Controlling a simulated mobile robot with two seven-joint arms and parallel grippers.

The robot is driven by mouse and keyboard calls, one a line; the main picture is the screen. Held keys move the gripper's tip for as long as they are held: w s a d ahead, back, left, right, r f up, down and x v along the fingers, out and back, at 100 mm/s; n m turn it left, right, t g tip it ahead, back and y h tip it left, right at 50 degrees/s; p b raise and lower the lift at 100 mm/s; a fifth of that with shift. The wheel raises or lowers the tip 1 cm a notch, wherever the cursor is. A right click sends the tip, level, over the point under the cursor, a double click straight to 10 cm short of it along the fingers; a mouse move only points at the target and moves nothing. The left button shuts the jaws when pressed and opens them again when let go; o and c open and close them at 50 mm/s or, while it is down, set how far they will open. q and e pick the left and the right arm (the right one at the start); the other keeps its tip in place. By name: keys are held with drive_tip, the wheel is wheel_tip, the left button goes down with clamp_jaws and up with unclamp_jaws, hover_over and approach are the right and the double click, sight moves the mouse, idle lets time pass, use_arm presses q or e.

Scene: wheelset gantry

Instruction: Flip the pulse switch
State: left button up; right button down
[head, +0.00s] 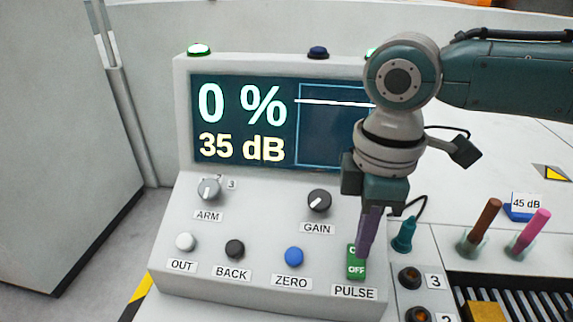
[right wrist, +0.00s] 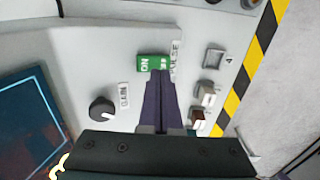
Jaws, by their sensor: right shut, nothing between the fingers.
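The pulse switch (head: 356,270) is a green rocker at the lower right of the console, above its PULSE label (head: 354,292). OFF shows on its lower part, and its upper part is mostly behind my fingers. In the right wrist view the green switch (right wrist: 147,62) shows ON, with its other end partly covered. My right gripper (head: 363,252) is shut and empty, pointing down with its tips right at the switch; its fingers (right wrist: 160,78) also show in the wrist view. I cannot tell whether they touch it. My left gripper is not in view.
The console screen (head: 240,120) reads 0 % and 35 dB. The GAIN knob (head: 318,203), ARM knob (head: 208,190) and ZERO button (head: 294,257) sit left of the switch. A teal plug (head: 404,236) and brown (head: 484,222) and pink (head: 530,235) rods stand to the right.

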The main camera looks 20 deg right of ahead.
sight(356, 267)
drive_tip(key=shift+f+b, duration=0.9)
drive_tip(key=shift+f, duration=0.6)
idle(0.8)
wheel_tip(356, 267, up, 7)
drive_tip(key=p, duration=0.8)
idle(0.4)
